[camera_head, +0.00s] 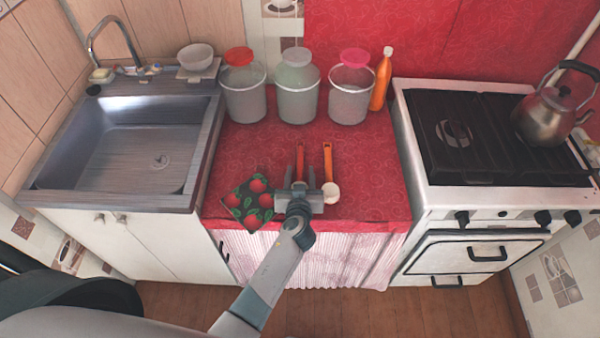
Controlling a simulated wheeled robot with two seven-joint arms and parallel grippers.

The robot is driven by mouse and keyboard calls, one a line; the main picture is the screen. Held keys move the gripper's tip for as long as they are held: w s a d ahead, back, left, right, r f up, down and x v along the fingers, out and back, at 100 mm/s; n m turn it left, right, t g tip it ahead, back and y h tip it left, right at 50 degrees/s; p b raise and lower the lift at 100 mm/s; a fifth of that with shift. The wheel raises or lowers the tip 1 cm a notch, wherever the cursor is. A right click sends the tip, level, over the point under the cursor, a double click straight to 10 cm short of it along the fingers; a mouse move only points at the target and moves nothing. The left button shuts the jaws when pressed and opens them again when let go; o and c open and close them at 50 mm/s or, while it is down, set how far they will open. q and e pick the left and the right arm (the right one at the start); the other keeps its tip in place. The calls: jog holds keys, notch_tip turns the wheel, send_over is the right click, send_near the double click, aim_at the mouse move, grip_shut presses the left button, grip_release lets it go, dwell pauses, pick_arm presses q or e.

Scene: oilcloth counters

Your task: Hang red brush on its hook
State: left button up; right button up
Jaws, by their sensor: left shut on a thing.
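My left gripper (299,176) is low over the red-covered counter, beside an orange-red handled utensil with a round white end (330,192). That utensil, possibly the red brush, lies just right of the fingers; I cannot tell whether it touches them. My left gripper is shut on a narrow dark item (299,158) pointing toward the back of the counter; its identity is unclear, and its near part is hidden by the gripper. I cannot make out a hook. My right gripper is not in view.
A strawberry-patterned pad (250,203) lies left of the gripper. Several lidded jars and an orange bottle (382,80) stand at the back. A sink (120,150) is at left, a stove (480,140) with a kettle (548,112) at right. The mid-counter is clear.

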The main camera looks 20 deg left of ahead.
pick_arm(q)
jog(key=shift+f+b, duration=0.25)
jog(key=shift+b, duration=0.05)
jog(key=o, duration=1)
jog(key=shift+o, duration=0.2)
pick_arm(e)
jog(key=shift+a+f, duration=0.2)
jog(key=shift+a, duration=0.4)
pick_arm(q)
jog(key=shift+r, duration=0.1)
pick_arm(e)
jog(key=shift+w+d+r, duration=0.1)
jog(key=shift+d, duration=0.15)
